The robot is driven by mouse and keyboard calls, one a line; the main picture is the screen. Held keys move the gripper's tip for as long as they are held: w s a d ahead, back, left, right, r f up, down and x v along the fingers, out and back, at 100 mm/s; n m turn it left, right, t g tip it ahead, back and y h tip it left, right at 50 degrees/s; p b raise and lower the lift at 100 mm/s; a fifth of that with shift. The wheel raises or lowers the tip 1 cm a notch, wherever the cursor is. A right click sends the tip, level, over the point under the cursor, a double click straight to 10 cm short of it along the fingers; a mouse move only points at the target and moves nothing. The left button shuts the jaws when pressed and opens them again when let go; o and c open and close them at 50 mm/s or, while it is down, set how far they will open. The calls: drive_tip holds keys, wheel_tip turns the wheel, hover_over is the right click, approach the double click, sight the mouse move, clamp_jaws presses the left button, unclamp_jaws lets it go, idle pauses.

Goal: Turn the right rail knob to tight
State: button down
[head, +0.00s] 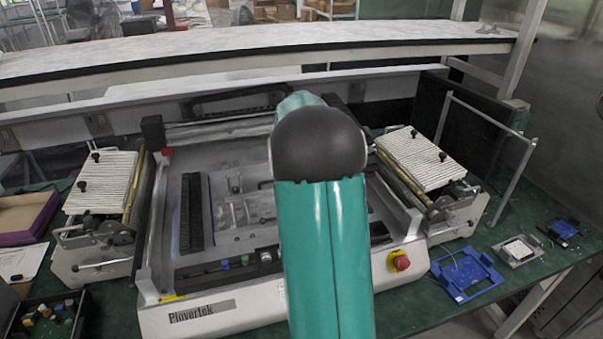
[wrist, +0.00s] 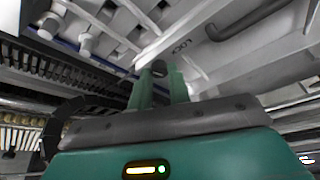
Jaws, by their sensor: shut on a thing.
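In the wrist view my gripper (wrist: 159,84) shows its two green fingers close together. They are shut on a small dark knob (wrist: 159,68), of which only a bit shows between the fingertips. How far the knob is turned cannot be told. In the head view my green arm covers the middle of the machine (head: 225,309), marked "Plovertek", and hides my gripper and the knob.
A red stop button (head: 401,262) sits at the machine's front right. Feeder units stand at the left (head: 100,190) and right (head: 420,160). A blue frame (head: 466,272) and small parts lie on the green table at right. A parts tray (head: 45,318) is front left.

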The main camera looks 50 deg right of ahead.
drive_tip(key=m, duration=0.1)
drive_tip(key=m+g, duration=0.1)
drive_tip(key=m, duration=0.2)
drive_tip(key=shift+w+a+m+g+h, duration=0.1)
drive_tip(key=shift+w+m+g+h, duration=0.2)
drive_tip(key=shift+g, duration=0.1)
drive_tip(key=m+g, duration=0.1)
drive_tip(key=m, duration=0.3)
drive_tip(key=shift+w+g, duration=0.1)
drive_tip(key=shift+g, duration=0.2)
drive_tip(key=shift+f, duration=0.1)
drive_tip(key=c, duration=1.3)
unclamp_jaws()
drive_tip(key=v, duration=1.4)
